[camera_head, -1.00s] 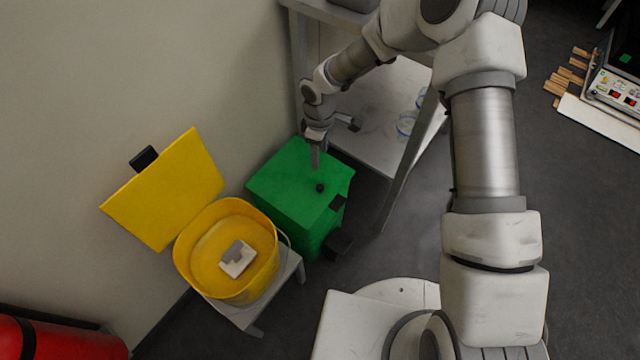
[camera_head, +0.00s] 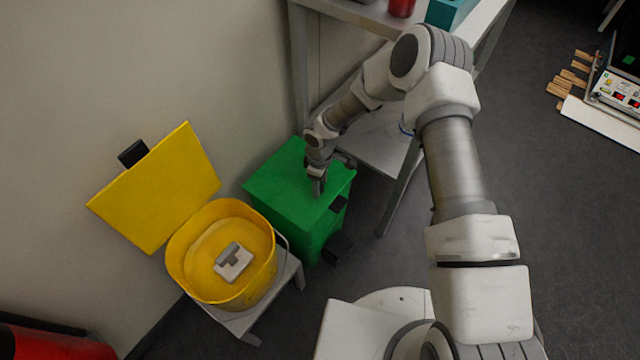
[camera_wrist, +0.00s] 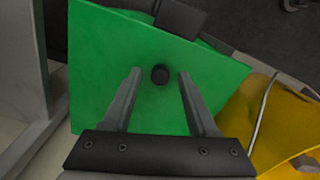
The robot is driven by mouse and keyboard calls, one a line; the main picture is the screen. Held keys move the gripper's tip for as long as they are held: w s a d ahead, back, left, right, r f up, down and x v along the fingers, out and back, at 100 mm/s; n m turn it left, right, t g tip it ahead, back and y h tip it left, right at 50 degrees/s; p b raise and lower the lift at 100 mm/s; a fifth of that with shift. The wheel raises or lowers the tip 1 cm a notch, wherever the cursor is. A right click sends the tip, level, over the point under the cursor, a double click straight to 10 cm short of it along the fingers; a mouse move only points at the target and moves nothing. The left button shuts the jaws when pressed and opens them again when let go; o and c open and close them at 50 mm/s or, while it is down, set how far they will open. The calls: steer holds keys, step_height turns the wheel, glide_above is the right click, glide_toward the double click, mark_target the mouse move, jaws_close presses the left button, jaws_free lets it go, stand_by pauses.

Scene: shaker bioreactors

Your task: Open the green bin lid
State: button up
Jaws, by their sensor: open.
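The green bin (camera_head: 318,230) stands on the floor between the yellow bucket and the shelf table. Its green lid (camera_head: 275,185) is shut and flat. In the wrist view the lid (camera_wrist: 125,55) fills the middle, with a small round black knob (camera_wrist: 160,74) on it. My gripper (camera_head: 318,190) is over the lid in the head view and hides the knob there. In the wrist view my gripper (camera_wrist: 156,74) is open, with one finger on each side of the knob and a gap to both. I cannot tell how far the fingertips are above the lid.
A yellow bucket (camera_head: 222,290) with its yellow lid (camera_head: 155,190) raised stands on a small stand to the left. A metal shelf table (camera_head: 397,185) stands behind and right of the bin. A black pedal (camera_head: 338,246) juts from the bin's front.

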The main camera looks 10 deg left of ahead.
jaws_close()
stand_by(1.4)
